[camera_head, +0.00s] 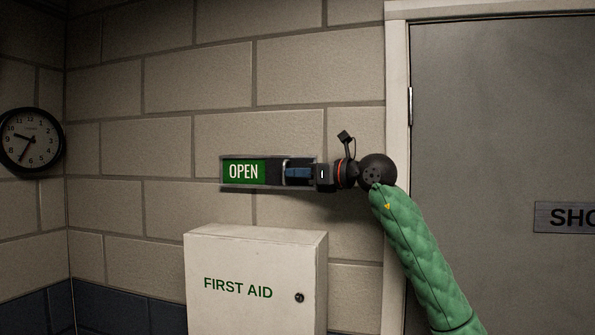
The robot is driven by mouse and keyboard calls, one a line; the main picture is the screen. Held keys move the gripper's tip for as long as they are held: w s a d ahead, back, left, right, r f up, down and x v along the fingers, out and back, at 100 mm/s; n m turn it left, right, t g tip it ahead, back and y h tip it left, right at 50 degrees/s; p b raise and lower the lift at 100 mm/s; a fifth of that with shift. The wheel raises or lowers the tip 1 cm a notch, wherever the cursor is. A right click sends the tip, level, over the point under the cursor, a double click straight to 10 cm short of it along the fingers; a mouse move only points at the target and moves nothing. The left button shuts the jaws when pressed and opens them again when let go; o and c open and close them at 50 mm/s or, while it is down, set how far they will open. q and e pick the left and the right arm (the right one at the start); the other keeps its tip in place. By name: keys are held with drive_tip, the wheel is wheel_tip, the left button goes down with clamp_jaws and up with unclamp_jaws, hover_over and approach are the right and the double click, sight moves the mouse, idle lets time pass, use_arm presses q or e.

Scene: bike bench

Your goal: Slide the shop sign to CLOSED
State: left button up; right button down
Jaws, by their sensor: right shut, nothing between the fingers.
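The shop sign (243,172) is a dark horizontal strip on the block wall. Its left part shows a green panel with the white word OPEN. A light upright edge, which looks like part of the slider, shows just right of the green panel. My right gripper (290,174) is at the right half of the sign, reaching in from the right, with its fingers shut and nothing between them. Its fingers and body hide the sign's right part. I cannot tell whether the fingertips touch the slider. My left gripper is out of view.
A white FIRST AID box (255,270) is on the wall below the sign, close under my right gripper. A grey door (500,110) with a pale frame stands at the right. A clock (31,141) hangs at the far left. The wall above the sign is clear.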

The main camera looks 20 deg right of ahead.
use_arm(q)
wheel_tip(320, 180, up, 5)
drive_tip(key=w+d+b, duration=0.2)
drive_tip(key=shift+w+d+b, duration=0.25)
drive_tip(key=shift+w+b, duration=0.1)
drive_tip(key=shift+b, duration=0.05)
use_arm(e)
drive_tip(key=s+a+x, duration=0.1)
drive_tip(key=x, duration=1.2)
drive_tip(key=shift+s+a, duration=0.3)
drive_tip(key=shift+a, duration=0.2)
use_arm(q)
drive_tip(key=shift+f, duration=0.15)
